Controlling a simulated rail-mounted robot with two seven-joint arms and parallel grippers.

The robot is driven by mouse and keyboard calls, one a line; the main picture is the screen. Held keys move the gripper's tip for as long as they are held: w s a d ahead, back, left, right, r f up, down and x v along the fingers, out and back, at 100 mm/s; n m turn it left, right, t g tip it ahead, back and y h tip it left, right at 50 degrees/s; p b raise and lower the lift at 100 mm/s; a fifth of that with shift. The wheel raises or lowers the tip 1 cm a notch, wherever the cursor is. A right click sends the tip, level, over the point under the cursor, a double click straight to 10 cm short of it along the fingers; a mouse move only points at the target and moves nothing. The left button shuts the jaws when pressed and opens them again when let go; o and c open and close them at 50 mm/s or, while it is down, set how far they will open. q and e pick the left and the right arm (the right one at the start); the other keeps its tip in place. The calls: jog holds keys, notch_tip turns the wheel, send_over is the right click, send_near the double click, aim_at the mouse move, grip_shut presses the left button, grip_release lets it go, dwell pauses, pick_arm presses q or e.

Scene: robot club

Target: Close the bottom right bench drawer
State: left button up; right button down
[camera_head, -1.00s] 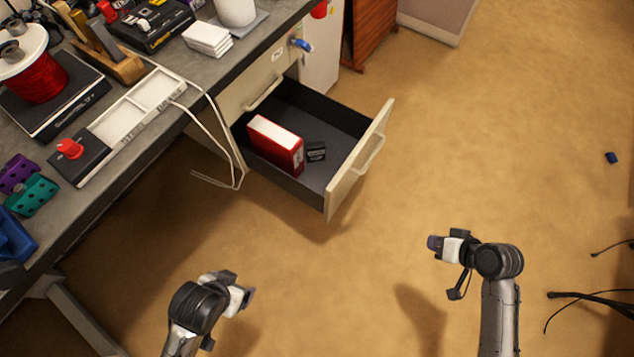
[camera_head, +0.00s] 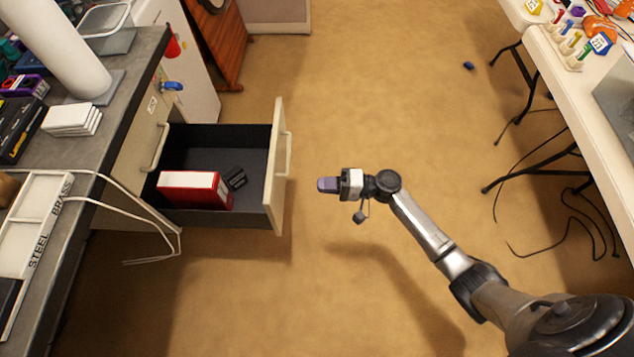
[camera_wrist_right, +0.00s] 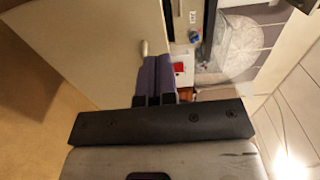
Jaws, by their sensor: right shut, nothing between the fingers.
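The open bench drawer (camera_head: 274,185) is pulled far out from the bench on the left, with its pale front panel facing right. Its pale bar handle (camera_head: 288,155) is on that front. Inside lie a red and white box (camera_head: 195,189) and a small black item (camera_head: 235,178). My right gripper (camera_head: 320,184) is shut and empty, right of the drawer front and pointing at it, with a gap between in the head view. In the right wrist view its purple fingers (camera_wrist_right: 155,76) are together, beside a large pale panel that looks like the drawer front (camera_wrist_right: 95,45). My left gripper is out of view.
The bench top (camera_head: 100,150) above the drawer carries white trays, a paper roll and boxes. Another drawer handle (camera_head: 155,147) is on the bench front. The floor around my right gripper is clear. A table (camera_head: 580,100) with black legs and cables stands at the right.

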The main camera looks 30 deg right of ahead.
aim_at(272, 184)
jog(key=x, duration=1.2)
jog(key=shift+s+b, duration=0.1)
jog(key=shift+b, duration=0.25)
